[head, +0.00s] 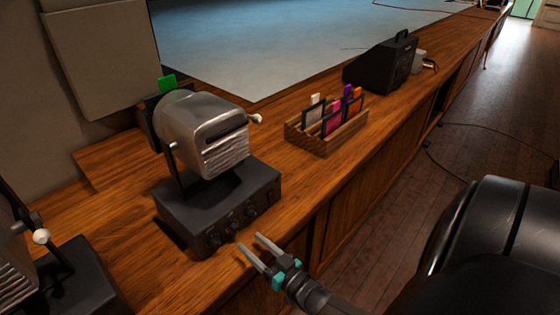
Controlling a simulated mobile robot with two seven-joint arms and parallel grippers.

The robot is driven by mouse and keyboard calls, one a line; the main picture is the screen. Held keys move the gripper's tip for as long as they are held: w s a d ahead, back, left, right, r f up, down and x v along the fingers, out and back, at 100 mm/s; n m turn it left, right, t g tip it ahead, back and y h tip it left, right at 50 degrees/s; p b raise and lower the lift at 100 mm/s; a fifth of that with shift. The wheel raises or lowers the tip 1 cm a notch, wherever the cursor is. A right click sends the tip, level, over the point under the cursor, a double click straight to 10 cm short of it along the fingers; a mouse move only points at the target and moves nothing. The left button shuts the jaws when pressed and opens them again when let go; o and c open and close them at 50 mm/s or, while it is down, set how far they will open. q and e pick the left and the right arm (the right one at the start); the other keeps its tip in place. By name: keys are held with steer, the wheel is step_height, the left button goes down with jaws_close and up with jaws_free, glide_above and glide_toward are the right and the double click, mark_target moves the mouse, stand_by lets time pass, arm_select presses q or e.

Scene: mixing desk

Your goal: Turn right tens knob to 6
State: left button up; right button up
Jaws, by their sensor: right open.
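A dark control box (187,213) stands on the wooden desk and carries a grey metal housing (212,135) on a bracket. Several small dark knobs (233,224) line the box's front face. I cannot tell which is the right tens knob, and any markings or settings are too small to read. My right gripper (249,243) is open and empty, its two fingers pointing toward the knob face from the desk's front edge. It appears apart from the knobs. My left gripper is not in view.
A similar device (15,270) is partly cut off at the left edge. A slotted wooden rack (325,144) with coloured cards stands to the right, and a black case (381,65) lies beyond it. The desk between box and rack is clear.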

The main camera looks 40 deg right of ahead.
steer(key=s, duration=1)
steer(key=shift+d, duration=0.15)
steer(key=shift+s+f, duration=0.1)
steer(key=s+a+f+n+g+b, duration=0.15)
steer(key=s+f+g, duration=0.25)
steer(key=f, duration=0.6)
steer(key=s+a+f+g, duration=0.3)
steer(key=s+f+g, duration=0.1)
steer(key=f, duration=0.6)
steer(key=s+a+f+n+g, duration=0.1)
steer(key=s+a+f+g, duration=0.1)
steer(key=s+f+g, duration=0.2)
steer(key=s+a+f+n+g, duration=0.2)
steer(key=s+f+g, duration=0.3)
steer(key=s, duration=0.8)
step_height(320, 180, down, 3)
steer(key=shift+s+a+h+b, duration=0.15)
steer(key=shift+a+h+b, duration=0.15)
steer(key=shift+a+b, duration=0.15)
steer(key=shift+s, duration=0.1)
